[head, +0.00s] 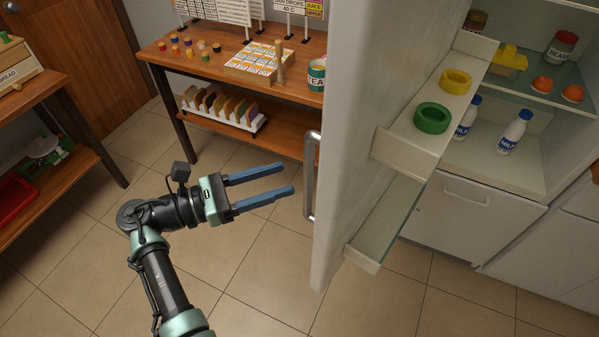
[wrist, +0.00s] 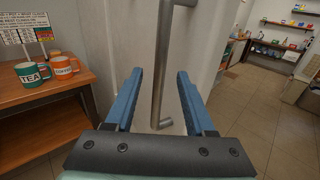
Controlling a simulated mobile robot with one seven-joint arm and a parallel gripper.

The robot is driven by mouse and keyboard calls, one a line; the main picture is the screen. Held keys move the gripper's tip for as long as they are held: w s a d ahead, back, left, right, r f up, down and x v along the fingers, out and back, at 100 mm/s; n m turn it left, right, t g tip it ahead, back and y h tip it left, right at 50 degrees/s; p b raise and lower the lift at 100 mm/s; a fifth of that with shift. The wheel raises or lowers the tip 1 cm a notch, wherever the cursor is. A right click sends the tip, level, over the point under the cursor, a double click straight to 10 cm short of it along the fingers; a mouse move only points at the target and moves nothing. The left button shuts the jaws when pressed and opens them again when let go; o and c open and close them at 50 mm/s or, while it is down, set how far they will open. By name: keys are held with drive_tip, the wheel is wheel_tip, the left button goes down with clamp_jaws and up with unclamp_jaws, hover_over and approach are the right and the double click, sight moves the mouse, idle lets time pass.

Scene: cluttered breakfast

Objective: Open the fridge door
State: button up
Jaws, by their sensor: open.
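The fridge door (head: 360,110) stands swung open, with its shelved inner side facing right in the head view. Its metal bar handle (head: 310,175) is on the outer face, on the left side of the door. My gripper (head: 292,178) is open, with its blue fingers pointing at the handle from the left and a small gap between them in the head view. In the wrist view the handle (wrist: 163,70) stands upright beyond and between the two open fingers (wrist: 160,85). The fridge interior (head: 500,160) is exposed and holds milk bottles (head: 515,131) and jars.
Door shelves carry a green ring (head: 432,118) and a yellow ring (head: 455,81). A wooden table (head: 215,62) with mugs, bread and signs stands behind the door's outer side. A second wooden shelf (head: 35,95) is at the left. The tiled floor (head: 265,270) around my arm is clear.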

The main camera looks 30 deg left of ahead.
drive_tip(key=v, duration=0.6)
drive_tip(key=shift+b, duration=0.35)
drive_tip(key=shift+s+a, duration=0.1)
